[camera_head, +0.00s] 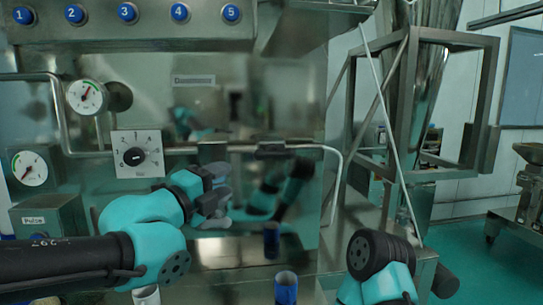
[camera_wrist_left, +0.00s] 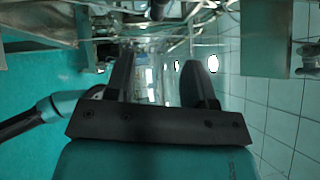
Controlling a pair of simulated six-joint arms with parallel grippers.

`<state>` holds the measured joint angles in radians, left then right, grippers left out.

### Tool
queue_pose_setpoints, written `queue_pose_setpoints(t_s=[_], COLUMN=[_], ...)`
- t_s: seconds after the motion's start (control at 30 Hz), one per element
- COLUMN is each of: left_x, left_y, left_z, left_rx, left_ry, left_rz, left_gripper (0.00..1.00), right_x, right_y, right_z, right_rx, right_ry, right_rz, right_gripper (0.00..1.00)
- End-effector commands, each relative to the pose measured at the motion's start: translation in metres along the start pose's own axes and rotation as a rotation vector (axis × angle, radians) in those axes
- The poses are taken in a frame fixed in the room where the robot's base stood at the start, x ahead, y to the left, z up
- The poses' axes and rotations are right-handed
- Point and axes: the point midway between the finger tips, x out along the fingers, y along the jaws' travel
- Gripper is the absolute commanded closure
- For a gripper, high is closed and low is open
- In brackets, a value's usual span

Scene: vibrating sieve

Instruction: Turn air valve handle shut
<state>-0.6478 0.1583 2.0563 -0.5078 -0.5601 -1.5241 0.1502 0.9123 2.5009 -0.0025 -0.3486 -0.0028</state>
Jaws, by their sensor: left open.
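A steel pipe (camera_head: 235,149) runs across the machine's front panel. A dark flat fitting (camera_head: 272,150) on it may be the air valve handle; I cannot tell for sure, nor which way it is turned. My left gripper (camera_head: 220,192) is below and left of that fitting, in front of the shiny panel and apart from the pipe. Its two dark fingers (camera_wrist_left: 158,82) stand apart in the left wrist view, with nothing held between them. My right arm shows at the lower right in the head view, but its gripper cannot be made out.
A dial switch (camera_head: 137,155) and round gauges (camera_head: 87,97) are at the left of the panel. Numbered blue buttons (camera_head: 126,12) line the top. A metal frame (camera_head: 465,100) stands at the right.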

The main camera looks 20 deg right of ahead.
Motion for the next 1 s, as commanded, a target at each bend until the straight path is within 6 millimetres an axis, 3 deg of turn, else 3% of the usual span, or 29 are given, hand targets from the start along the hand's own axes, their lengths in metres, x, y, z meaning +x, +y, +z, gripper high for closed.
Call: queue_pose_setpoints(t_s=[0.17, 0.37, 1.0], left_x=[0.005, 0.025, 0.125], left_y=[0.001, 0.001, 0.001], left_z=[0.0, 0.0, 0.0], left_rx=[-0.002, -0.003, -0.003], left_ry=[0.0, 0.0, 0.0], left_rz=[0.001, 0.002, 0.001], left_gripper=[0.51, 0.51, 0.51], right_x=[0.0, 0.0, 0.0], right_y=[0.0, 0.0, 0.0], right_z=[0.0, 0.0, 0.0], right_rx=[0.0, 0.0, 0.0], right_ry=[0.0, 0.0, 0.0], right_rz=[0.0, 0.0, 0.0], right_gripper=[0.57, 0.57, 0.57])
